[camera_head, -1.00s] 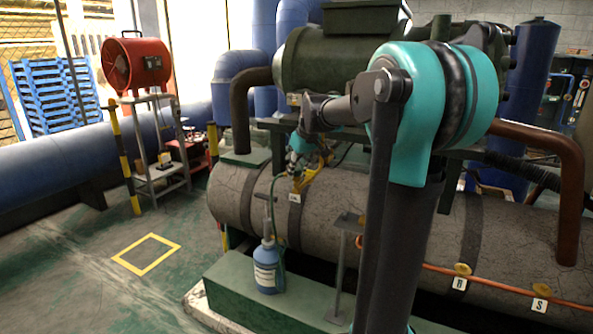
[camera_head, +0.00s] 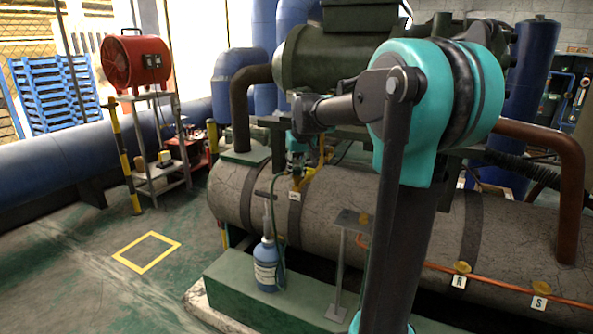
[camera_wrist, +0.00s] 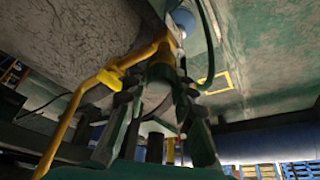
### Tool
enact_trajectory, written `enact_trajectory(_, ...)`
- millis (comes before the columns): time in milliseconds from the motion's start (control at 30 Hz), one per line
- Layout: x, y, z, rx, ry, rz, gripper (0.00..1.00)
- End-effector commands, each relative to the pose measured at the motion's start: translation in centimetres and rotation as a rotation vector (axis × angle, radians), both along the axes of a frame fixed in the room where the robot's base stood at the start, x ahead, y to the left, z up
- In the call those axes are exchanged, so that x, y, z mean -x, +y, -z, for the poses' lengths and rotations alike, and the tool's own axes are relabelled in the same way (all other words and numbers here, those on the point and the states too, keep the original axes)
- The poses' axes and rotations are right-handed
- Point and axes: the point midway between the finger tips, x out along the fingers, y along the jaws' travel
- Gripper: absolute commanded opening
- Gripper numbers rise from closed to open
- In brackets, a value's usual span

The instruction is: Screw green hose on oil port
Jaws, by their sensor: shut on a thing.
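In the wrist view my gripper (camera_wrist: 163,92) is shut around a dark green end piece (camera_wrist: 160,72), apparently the hose end, in line with the yellow port fitting (camera_wrist: 166,44). Whether the threads meet is hidden. The green hose (camera_wrist: 206,45) loops beside the fingers in the wrist view. It also runs by the blue oil bottle (camera_head: 267,268) in the head view.
The yellow pipe with its valve (camera_wrist: 108,79) passes close to the fingers. The grey tank (camera_head: 335,205) lies below, with a small metal stand (camera_head: 340,265) in front. The floor at left is clear around a yellow square (camera_head: 147,252).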

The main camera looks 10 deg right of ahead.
Motion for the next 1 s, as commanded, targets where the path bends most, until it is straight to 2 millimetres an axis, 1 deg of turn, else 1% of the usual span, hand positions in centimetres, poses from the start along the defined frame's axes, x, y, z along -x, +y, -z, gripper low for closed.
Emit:
enact_trajectory(167,0.04,0.02,0.05,0.0,0.002,0.039,0.0)
enact_trajectory(400,0.02,0.06,0.08,0.002,0.001,0.25,0.0)
enact_trajectory(500,0.03,0.01,0.09,0.0,0.002,0.3,0.0)
enact_trajectory(867,0.06,-0.07,0.12,0.002,0.002,0.329,0.0)
enact_trajectory(1000,0.08,0.04,0.15,0.001,0.002,0.436,0.0)
